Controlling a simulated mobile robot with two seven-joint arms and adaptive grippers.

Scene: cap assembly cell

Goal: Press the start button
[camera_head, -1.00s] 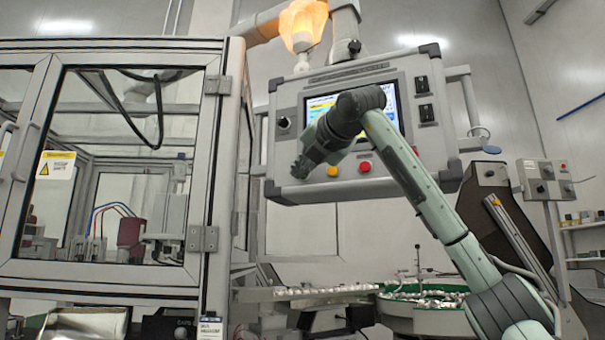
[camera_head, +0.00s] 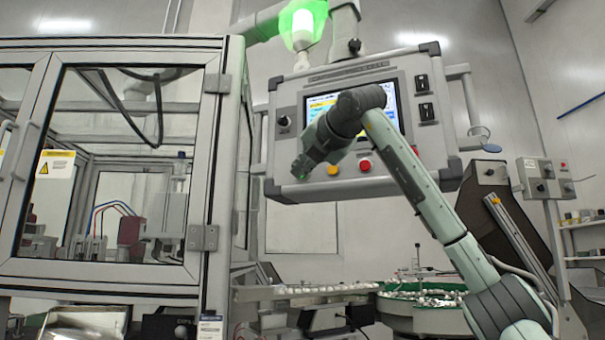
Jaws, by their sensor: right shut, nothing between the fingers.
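The control panel (camera_head: 290,92) hangs at the upper middle, with a lit screen (camera_head: 399,99). Along its lower edge are a yellow button (camera_head: 333,170) and a red button (camera_head: 365,166). My right arm reaches across the panel from the lower right. My right gripper (camera_head: 302,171) is shut and empty at the panel's lower left, left of the yellow button. A small green glint shows at its fingertips; the start button itself is hidden or too small to make out. I cannot tell whether the fingers touch the panel. My left gripper is not in view.
A signal lamp (camera_head: 301,24) above the panel glows green. A framed glass machine enclosure (camera_head: 214,150) stands at left. A green-lined feeder bowl (camera_head: 400,318) and a parts track (camera_head: 262,294) lie below the panel. A small control box (camera_head: 541,180) stands at right.

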